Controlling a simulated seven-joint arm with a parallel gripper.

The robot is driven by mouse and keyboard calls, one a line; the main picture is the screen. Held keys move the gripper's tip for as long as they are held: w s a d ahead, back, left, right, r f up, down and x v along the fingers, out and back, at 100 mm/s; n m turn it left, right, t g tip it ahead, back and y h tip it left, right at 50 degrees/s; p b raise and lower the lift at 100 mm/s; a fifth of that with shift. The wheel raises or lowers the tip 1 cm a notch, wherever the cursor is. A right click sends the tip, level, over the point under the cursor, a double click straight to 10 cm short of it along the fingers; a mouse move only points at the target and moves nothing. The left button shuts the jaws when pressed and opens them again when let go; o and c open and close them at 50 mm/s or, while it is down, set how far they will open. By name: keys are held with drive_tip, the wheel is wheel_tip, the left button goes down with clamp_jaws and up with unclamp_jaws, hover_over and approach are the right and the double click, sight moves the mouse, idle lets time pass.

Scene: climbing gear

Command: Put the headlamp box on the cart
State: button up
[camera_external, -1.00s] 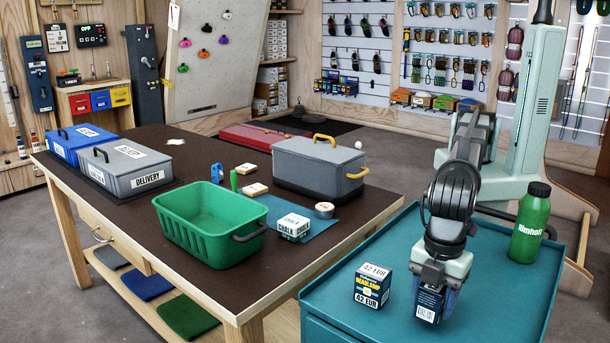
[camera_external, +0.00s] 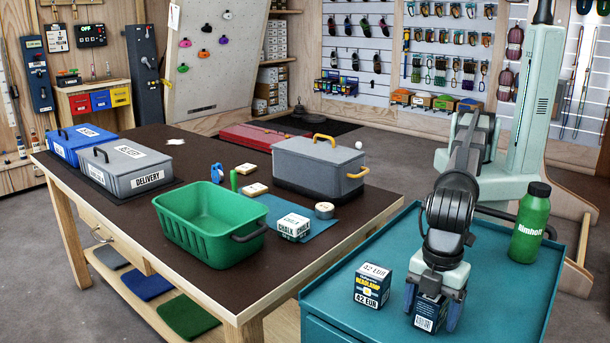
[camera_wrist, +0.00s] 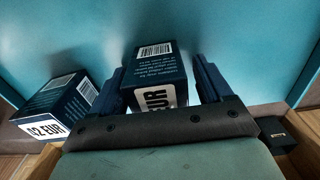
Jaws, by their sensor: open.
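A dark blue box (camera_external: 428,313) with a barcode side stands upright on the teal cart (camera_external: 503,299), between the fingers of my gripper (camera_external: 432,309). The fingers are open, one on each side of the box, with gaps showing. The wrist view shows this box (camera_wrist: 158,70) with small print, a barcode and a white label reading EUR, between the spread fingers. A second dark box marked HEADLAMP and 42 EUR (camera_external: 371,287) stands on the cart just left of my gripper; it also shows in the wrist view (camera_wrist: 62,104).
A green bottle (camera_external: 530,225) stands at the cart's back right. Left of the cart, the brown table (camera_external: 110,205) holds a green basket (camera_external: 205,238), a grey box with yellow handles (camera_external: 318,166) and a chalk box (camera_external: 293,227). The cart's front right is clear.

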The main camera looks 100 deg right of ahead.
wheel_tip(320, 180, up, 12)
drive_tip(key=shift+r, duration=0.15)
idle(0.5)
